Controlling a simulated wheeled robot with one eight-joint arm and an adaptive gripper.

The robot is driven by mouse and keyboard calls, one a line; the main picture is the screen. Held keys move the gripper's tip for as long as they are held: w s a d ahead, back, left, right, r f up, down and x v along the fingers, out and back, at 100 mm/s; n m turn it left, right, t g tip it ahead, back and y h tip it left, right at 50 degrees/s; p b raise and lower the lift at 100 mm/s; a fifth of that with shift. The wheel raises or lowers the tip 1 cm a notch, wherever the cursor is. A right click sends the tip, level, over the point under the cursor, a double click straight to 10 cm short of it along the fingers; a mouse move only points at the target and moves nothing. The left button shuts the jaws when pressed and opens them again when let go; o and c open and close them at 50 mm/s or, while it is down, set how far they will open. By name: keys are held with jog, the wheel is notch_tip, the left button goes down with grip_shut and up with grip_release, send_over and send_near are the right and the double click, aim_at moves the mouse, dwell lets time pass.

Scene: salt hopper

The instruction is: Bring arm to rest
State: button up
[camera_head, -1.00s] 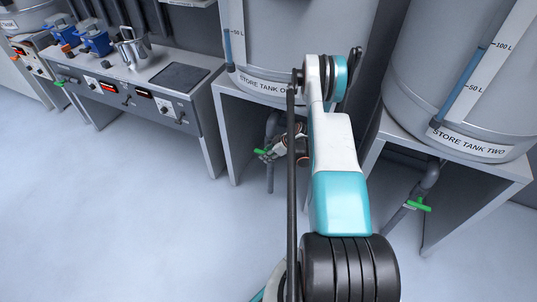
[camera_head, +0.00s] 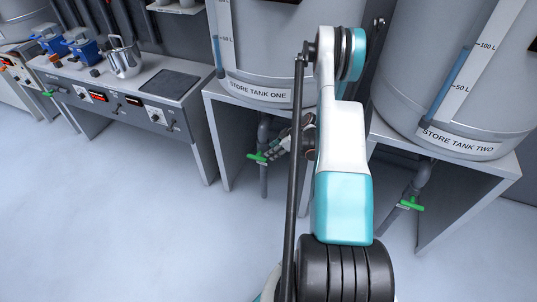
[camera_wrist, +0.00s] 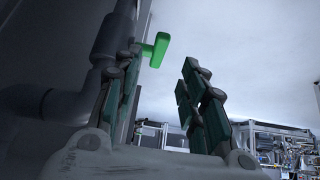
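My arm (camera_head: 343,205) rises through the middle of the head view, with its upper joint bent in front of store tank one and the tank stand. My gripper (camera_head: 272,150) shows left of the arm, partly hidden by it, close to the green valve handle (camera_head: 257,157) under store tank one (camera_head: 268,50). In the wrist view, my gripper (camera_wrist: 162,68) has its two fingers apart with nothing held between them. The green handle (camera_wrist: 158,50) shows just beyond the left finger, beside a dark pipe (camera_wrist: 112,40). Whether finger and handle touch, I cannot tell.
A bench (camera_head: 190,97) with a steel jug (camera_head: 124,58) and blue devices stands at the left. Store tank two (camera_head: 455,75) stands on a stand at the right, with another green valve handle (camera_head: 411,204) below. The floor (camera_head: 110,220) at the front left is clear.

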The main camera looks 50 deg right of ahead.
jog(key=shift+s+d+r, duration=0.15)
jog(key=shift+s+r, duration=0.25)
jog(key=shift+r, duration=0.15)
